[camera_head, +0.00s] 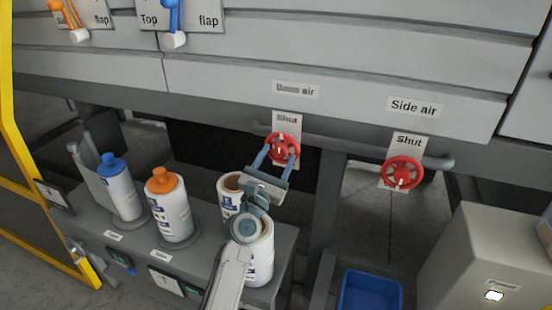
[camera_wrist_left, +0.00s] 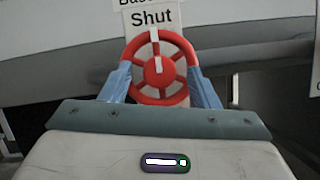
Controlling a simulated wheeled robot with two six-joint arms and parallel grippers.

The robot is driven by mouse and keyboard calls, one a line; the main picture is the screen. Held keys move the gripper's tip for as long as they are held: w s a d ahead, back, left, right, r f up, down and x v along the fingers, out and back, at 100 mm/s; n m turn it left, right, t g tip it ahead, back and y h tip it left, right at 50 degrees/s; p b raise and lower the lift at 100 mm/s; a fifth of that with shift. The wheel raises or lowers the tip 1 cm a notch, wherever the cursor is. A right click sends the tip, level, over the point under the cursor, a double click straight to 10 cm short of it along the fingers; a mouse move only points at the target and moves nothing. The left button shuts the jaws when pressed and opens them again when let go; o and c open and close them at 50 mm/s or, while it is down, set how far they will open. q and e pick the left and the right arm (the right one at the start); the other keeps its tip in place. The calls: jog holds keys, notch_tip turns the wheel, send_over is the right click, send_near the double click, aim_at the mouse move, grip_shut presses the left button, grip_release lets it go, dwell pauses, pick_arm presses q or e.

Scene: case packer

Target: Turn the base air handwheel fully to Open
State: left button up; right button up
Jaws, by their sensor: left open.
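The base air handwheel (camera_head: 283,147) is a red spoked wheel on the pipe below its blurred "Base air" label (camera_head: 296,90). A plate behind it reads "Shut" (camera_head: 287,119). In the left wrist view the handwheel (camera_wrist_left: 160,68) sits in the middle, its white mark pointing up toward "Shut" (camera_wrist_left: 152,17). My left gripper (camera_head: 275,158) is open, its two blue fingers on either side of the wheel's lower part. In the left wrist view the fingers (camera_wrist_left: 160,88) flank the rim; I cannot tell whether they touch it. My right gripper is not in view.
The side air handwheel (camera_head: 403,173), also by a "Shut" plate, is to the right. Below stand a blue-capped bottle (camera_head: 120,187), an orange-capped bottle (camera_head: 168,205) and white containers (camera_head: 231,191) near my left arm. A blue bin (camera_head: 370,291) and a grey box (camera_head: 490,250) are lower right.

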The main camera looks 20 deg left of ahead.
pick_arm(q)
jog(key=c, duration=1)
jog(key=shift+o, duration=0.2)
